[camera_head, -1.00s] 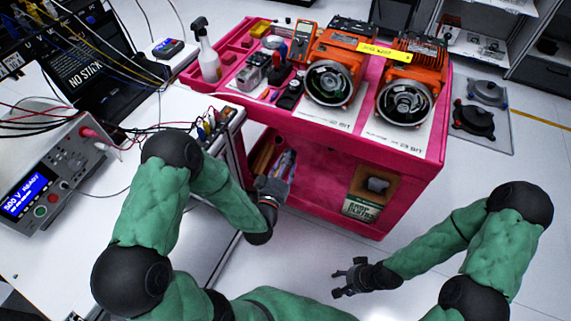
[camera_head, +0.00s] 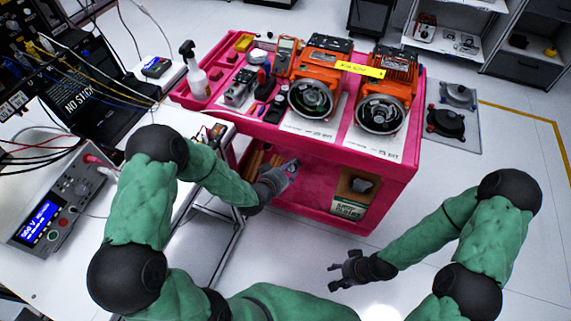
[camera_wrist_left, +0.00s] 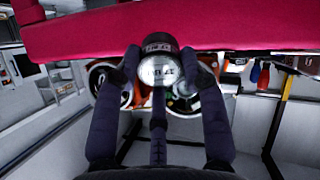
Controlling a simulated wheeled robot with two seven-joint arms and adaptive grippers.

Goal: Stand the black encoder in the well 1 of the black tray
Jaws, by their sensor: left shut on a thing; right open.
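My left gripper (camera_head: 286,170) is in front of the pink cart's side, below the level of its top. In the left wrist view its fingers (camera_wrist_left: 160,75) are shut on a round piece with a black rim and a silver face, which looks like the black encoder (camera_wrist_left: 158,43). In the head view the held piece is small and mostly hidden by the hand. My right gripper (camera_head: 338,271) is open and empty above the floor, to the right of the left one. I cannot make out the black tray or its well 1 for certain.
The pink cart (camera_head: 320,172) carries two orange motors (camera_head: 316,75) (camera_head: 386,90), a spray bottle (camera_head: 195,72), a multimeter (camera_head: 286,55) and small tools. The white bench (camera_head: 60,262) with a power unit (camera_head: 62,200) stands left. Floor is clear around my right gripper.

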